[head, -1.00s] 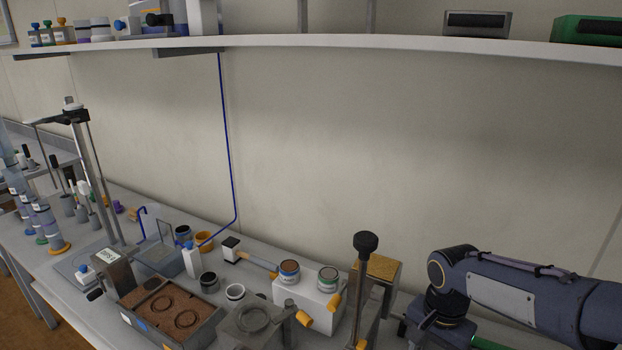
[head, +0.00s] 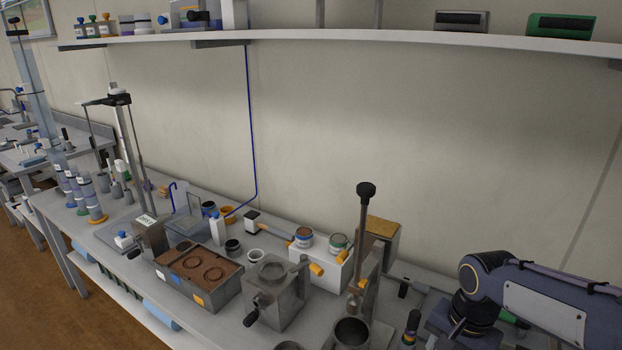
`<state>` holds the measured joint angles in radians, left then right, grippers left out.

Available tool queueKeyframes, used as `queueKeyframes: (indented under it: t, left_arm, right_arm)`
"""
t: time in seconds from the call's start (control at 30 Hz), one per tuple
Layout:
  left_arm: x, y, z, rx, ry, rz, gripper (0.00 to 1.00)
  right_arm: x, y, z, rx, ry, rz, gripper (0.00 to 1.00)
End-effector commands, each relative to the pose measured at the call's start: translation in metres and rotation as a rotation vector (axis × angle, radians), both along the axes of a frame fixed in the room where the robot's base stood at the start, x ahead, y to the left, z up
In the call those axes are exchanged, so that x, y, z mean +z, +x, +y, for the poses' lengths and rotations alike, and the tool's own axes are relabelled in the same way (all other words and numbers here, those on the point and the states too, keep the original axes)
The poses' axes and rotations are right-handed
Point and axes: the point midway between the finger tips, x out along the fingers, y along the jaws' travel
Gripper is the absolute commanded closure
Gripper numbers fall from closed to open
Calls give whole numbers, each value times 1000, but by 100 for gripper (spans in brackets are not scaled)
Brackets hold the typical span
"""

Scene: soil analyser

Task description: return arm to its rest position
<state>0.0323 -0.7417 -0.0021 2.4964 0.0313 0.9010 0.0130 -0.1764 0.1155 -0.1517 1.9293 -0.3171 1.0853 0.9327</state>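My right arm (head: 545,305) is dark blue-grey and comes in from the right edge of the head view. It is bent at a rounded joint, with its end pointing down over the bench's right part. My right gripper (head: 458,328) is partly visible below that joint, near the lower edge. Its fingers are small and mostly hidden, so I cannot tell whether it is open or holds anything. My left arm and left gripper are not in view.
The bench (head: 205,318) holds a soil tray (head: 205,292), a grey box with a crank (head: 275,298), and a tall black-knobbed press (head: 365,225) left of my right arm. A green object (head: 513,320) lies beside the arm. A shelf (head: 390,42) spans above.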

Motion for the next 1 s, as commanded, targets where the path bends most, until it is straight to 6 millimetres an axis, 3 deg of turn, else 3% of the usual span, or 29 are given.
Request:
queueKeyframes:
  t: [0.37,0.7,1.0]
  left_arm:
    - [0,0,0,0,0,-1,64]
    - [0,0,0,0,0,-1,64]
    - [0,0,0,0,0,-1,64]
  right_arm:
    - [24,-51,5,175,109,-148,50]
    - [34,-130,29,477,141,-455,50]
    - [29,-151,40,586,105,-562,50]
